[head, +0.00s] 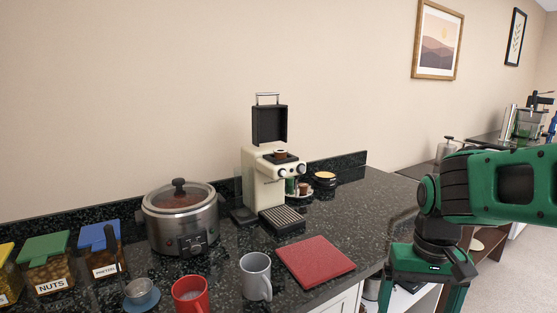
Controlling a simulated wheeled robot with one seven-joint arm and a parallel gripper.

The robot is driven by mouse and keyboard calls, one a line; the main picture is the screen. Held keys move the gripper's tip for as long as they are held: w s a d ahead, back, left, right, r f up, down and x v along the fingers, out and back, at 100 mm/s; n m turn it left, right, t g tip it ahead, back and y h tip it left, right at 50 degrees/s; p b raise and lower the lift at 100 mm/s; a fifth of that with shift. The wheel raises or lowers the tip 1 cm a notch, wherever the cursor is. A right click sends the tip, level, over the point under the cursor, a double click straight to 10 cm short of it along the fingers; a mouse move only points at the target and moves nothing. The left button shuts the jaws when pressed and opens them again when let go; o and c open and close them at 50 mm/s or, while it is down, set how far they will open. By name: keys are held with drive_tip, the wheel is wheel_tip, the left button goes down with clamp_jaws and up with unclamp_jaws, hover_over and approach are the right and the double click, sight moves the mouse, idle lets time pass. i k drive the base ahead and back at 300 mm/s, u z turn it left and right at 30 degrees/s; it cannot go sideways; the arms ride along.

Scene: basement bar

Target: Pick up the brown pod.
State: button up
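A cream coffee machine (262,182) with its black lid raised stands on the dark counter. A small brown, pod-like piece (281,152) sits in its open top. My green gripper (422,298) hangs at the lower right, beyond the counter's right edge and well away from both pieces. Its two fingers point down, spread wide apart; their tips run to the frame's bottom edge. Nothing shows between them.
A steel cooker (180,222) stands left of the machine. A red board (315,261), grey mug (255,277), red mug (190,296) and blue-based cup (141,294) are in front. Lidded jars (47,271) stand far left.

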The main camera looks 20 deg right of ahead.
sight(280, 154)
drive_tip(key=z, duration=2.05)
drive_tip(key=i, duration=1)
drive_tip(key=u, duration=1.4)
